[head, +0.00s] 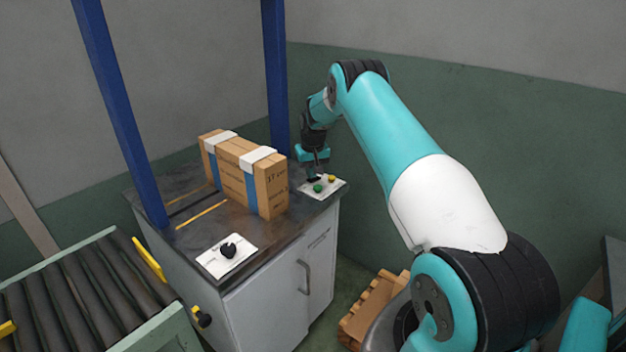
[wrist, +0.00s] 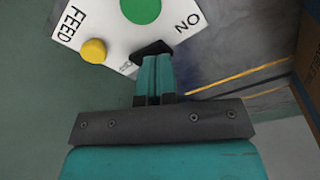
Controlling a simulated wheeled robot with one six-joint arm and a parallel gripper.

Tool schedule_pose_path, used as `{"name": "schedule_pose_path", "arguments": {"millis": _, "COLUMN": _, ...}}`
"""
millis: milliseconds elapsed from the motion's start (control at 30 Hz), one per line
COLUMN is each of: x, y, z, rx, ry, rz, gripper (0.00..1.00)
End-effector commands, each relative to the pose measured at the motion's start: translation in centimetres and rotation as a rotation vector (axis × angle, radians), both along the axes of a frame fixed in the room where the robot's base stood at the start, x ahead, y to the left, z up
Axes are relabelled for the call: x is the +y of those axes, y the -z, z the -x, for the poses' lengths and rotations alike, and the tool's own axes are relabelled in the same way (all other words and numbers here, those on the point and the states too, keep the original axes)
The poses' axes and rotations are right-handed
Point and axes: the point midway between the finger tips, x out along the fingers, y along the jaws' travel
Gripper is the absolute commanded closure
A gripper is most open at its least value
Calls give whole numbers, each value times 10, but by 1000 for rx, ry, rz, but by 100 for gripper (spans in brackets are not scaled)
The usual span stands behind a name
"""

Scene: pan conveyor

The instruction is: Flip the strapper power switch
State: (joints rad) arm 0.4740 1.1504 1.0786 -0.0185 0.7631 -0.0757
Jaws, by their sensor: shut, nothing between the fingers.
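The strapper control panel (head: 325,188) is a white plate at the back right corner of the machine's top. In the wrist view the panel (wrist: 95,20) carries a large green button (wrist: 141,8), a yellow button (wrist: 94,50) beside the word FEED, and a black switch (wrist: 150,49) near its edge, with the word ON close by. My gripper (head: 316,174) points down over this panel. In the wrist view my gripper (wrist: 158,62) is shut and empty, its tips right at the black switch and partly covering it. I cannot tell whether they touch, or how the switch is set.
A strapped cardboard box (head: 245,175) stands on the machine top, left of the panel. A second white plate with a black knob (head: 228,250) lies at the front. Blue posts (head: 277,75) rise at the back and left. A roller conveyor (head: 80,295) is at lower left.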

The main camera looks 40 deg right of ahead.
Motion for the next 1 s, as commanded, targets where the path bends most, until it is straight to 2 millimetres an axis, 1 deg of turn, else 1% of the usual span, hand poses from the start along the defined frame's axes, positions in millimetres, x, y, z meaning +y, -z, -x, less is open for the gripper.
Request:
{"name": "schedule_pose_path", "arguments": {"millis": 900, "x": 0, "y": 15, "z": 0, "rx": 0, "ry": 0, "rz": 0, "gripper": 100}}
{"name": "schedule_pose_path", "arguments": {"millis": 1000, "x": 0, "y": 13, "z": 0, "rx": -1, "ry": 0, "rz": 0, "gripper": 100}}
